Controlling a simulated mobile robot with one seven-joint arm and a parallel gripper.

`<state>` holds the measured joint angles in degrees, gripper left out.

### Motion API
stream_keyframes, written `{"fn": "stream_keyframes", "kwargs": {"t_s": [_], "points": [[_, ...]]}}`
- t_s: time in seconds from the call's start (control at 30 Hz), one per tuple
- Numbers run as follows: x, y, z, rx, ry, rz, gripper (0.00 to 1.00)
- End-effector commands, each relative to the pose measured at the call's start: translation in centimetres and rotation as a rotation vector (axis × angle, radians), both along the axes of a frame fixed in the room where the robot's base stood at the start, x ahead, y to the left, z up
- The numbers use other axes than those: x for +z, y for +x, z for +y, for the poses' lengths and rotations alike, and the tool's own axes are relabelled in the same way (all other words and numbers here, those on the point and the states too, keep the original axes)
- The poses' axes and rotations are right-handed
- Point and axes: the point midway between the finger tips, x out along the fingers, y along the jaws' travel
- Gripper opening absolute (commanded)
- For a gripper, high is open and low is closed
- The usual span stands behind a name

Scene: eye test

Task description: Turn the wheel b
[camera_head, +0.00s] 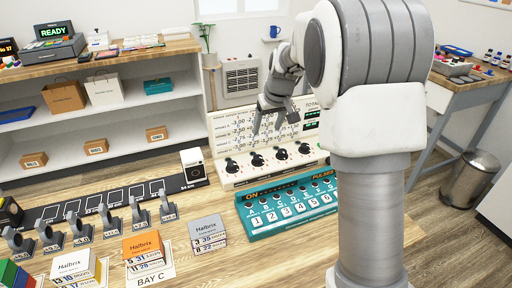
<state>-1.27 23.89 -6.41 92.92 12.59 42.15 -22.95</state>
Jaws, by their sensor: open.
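Any letters by the knobs are too small to read, so I cannot tell for sure which is wheel b. My gripper (273,124) is open and empty. It points down in front of the number board, above the knobs in the picture, and appears apart from them. It hides part of the printed numbers.
A teal console (262,231) with numbered buttons lies in front of the panel. A grey box (206,234) and an orange-topped box (143,246) stand to its left. A row of grey clamp-like stands and a dark strip are further left. My arm blocks the right side.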

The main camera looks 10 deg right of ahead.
Motion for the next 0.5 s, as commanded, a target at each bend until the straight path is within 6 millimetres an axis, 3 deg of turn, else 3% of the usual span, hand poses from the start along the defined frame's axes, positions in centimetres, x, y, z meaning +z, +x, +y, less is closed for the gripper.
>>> {"fn": "stream_keyframes", "kwargs": {"t_s": [0.23, 0.5], "points": [[-2.2, 1.1, 0.1, 0.003, -0.002, 0.002, 0.72], [-7.5, 3.1, 0.6, 0.003, -0.001, 0.004, 0.72]]}}
